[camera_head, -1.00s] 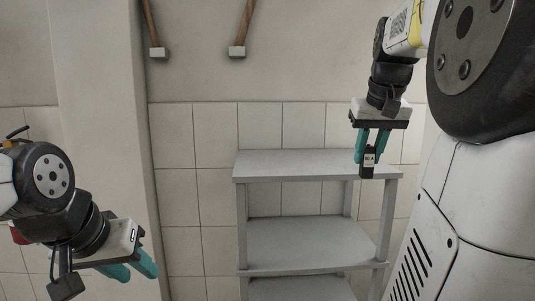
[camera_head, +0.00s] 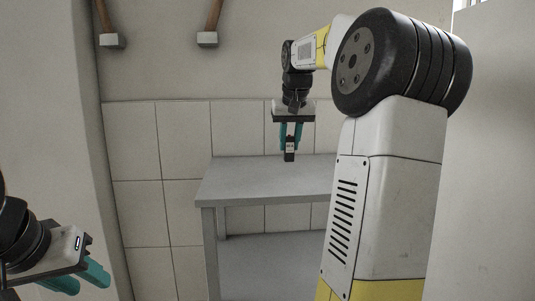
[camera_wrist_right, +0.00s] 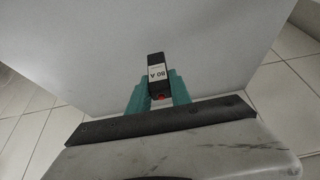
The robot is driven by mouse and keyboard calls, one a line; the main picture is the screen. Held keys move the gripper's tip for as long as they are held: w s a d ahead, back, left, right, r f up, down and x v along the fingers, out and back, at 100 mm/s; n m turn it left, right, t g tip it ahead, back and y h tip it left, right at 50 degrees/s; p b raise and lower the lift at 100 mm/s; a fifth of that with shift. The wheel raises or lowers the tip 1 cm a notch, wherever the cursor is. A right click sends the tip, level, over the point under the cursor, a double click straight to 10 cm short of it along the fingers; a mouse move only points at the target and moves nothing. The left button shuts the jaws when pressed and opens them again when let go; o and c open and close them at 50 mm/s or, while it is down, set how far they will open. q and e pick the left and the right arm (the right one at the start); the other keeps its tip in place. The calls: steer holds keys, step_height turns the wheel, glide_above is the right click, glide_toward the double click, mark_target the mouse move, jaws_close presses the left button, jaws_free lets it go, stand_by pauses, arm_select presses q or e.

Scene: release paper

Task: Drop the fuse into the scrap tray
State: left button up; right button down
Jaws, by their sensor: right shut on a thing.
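The fuse (camera_head: 290,151) is a small black block with a white label, hanging upright at the fingertips of my right gripper (camera_head: 291,143). In the right wrist view the fuse (camera_wrist_right: 156,62) shows its "80 A" label, and the teal fingers (camera_wrist_right: 158,92) are closed on its sides. In the head view it overlaps the far edge of the grey table's top; its height above the top is hard to tell. My left gripper (camera_head: 82,280) is at the lower left, empty, with its teal fingers apart. No scrap tray shows in these views.
The grey table (camera_head: 250,180) has a bare visible top and a lower shelf (camera_head: 265,262). My right arm hides its right side. Two wooden-handled hammers (camera_head: 112,40) (camera_head: 208,38) hang on the wall. A pillar (camera_head: 50,110) stands at the left.

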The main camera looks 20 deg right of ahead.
mark_target(287, 153)
steer(key=shift+w+a, duration=0.1)
steer(key=shift+w, duration=0.55)
steer(key=shift+s+f, duration=0.1)
steer(key=shift+f, duration=1.7)
steer(key=shift+f, duration=0.15)
steer(key=c, duration=1.2)
jaws_free()
steer(key=shift+o, duration=0.2)
